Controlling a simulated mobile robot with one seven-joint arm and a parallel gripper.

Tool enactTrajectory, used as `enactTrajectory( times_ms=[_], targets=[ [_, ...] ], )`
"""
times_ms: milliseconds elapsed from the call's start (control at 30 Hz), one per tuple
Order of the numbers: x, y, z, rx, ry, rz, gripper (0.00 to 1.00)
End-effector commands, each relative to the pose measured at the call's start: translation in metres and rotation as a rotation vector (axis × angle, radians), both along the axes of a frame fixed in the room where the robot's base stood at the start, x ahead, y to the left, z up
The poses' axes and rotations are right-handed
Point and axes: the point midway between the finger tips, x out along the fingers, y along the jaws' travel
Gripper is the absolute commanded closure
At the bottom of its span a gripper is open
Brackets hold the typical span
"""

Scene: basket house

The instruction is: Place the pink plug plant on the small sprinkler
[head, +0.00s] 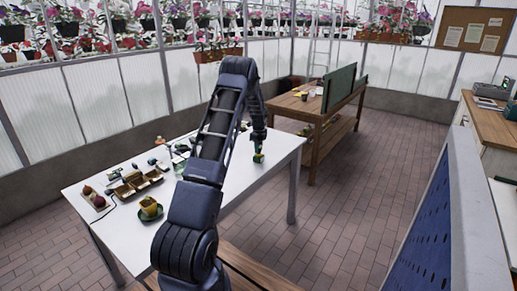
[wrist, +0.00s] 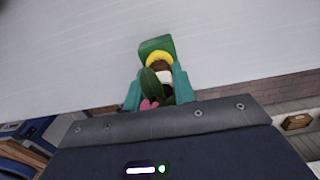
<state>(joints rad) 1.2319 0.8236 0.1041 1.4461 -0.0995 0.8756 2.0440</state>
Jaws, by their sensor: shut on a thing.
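My gripper (head: 259,150) is low over the right part of the white table. In the wrist view my gripper (wrist: 156,88) has its teal fingers shut around the pink plug plant (wrist: 149,86), which shows a green leaf, a pink bit and brown soil. Just past the fingertips is a green piece with a yellow ring (wrist: 155,47), which looks like the small sprinkler. The plant overlaps the ring in the picture; whether they touch I cannot tell. In the head view the green and yellow piece (head: 258,158) shows at the fingertips; the plant is hidden there.
The white table (head: 240,180) has free room around my gripper. A brown sectioned tray (head: 138,182), a yellow pot on a green saucer (head: 150,208), a tray with red round things (head: 97,203) and several small tools stand at its left. A wooden bench (head: 312,103) stands behind.

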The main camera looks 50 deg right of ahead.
Motion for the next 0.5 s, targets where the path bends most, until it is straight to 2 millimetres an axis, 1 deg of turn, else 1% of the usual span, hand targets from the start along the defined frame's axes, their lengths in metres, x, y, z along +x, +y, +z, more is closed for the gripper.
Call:
enactTrajectory(
  times_ms=[33, 100, 133, 400, 500],
  targets=[
    [0.0, 0.0, -0.0003, 0.0, 0.0, 0.0, 0.68],
    [0.0001, 0.0001, -0.0002, 0.0, 0.0, 0.0, 0.54],
    [0.0001, 0.0001, -0.0002, 0.0, 0.0, 0.0, 0.52],
    [0.0002, 0.0002, 0.0004, 0.0, 0.0, 0.0, 0.52],
    [0.0007, 0.0002, 0.005, 0.0, -0.001, 0.0, 0.52]
  ],
)
